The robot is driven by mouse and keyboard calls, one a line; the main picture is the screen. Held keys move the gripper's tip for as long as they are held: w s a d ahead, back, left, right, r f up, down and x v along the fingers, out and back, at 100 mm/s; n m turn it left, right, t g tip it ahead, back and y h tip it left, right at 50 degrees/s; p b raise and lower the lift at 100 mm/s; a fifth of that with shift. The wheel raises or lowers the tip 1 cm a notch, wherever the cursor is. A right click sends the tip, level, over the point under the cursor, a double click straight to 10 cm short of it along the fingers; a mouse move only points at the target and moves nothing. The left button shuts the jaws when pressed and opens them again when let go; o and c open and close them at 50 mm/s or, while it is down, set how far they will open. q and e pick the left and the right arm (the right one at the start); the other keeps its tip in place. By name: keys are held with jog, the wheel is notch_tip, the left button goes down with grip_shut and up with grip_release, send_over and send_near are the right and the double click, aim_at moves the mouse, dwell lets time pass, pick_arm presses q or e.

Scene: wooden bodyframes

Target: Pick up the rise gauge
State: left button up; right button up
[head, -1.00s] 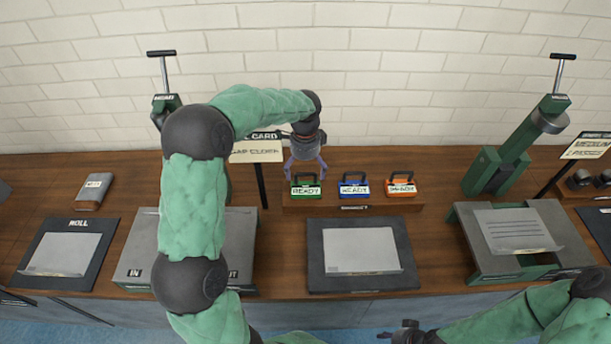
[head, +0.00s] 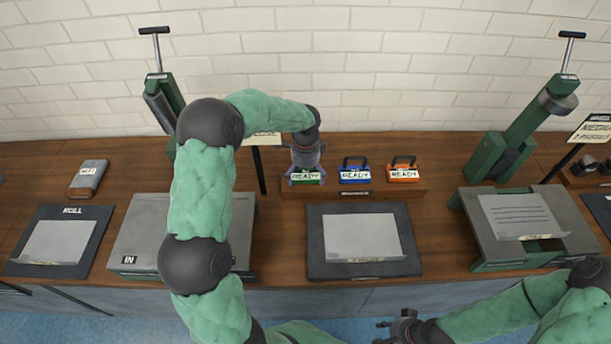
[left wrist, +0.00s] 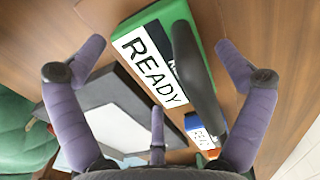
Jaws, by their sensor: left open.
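A green block (head: 306,178) with a black handle and a white READY label stands at the left of a row on a low wooden rack. A blue block (head: 355,175) and an orange block (head: 403,174), also labelled READY, stand beside it. No readable label says which is the rise gauge. My left gripper (head: 306,172) is open over the green block. In the left wrist view, the green block (left wrist: 150,22) and its handle lie between the spread purple fingers of the left gripper (left wrist: 165,65); contact is not clear. My right gripper (head: 384,333) is low at the front, its jaws unclear.
A dark board with a grey sheet (head: 362,237) lies in front of the rack. A grey platform (head: 150,240) is partly behind my left arm. Green lever tools stand at the left (head: 163,100) and right (head: 520,120). A sign post (head: 259,170) rises close left of the rack.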

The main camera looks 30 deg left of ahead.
pick_arm(q)
jog(key=shift+f, duration=0.1)
jog(key=shift+c, duration=0.3)
jog(key=c, duration=1.2)
jog(key=shift+o, duration=0.2)
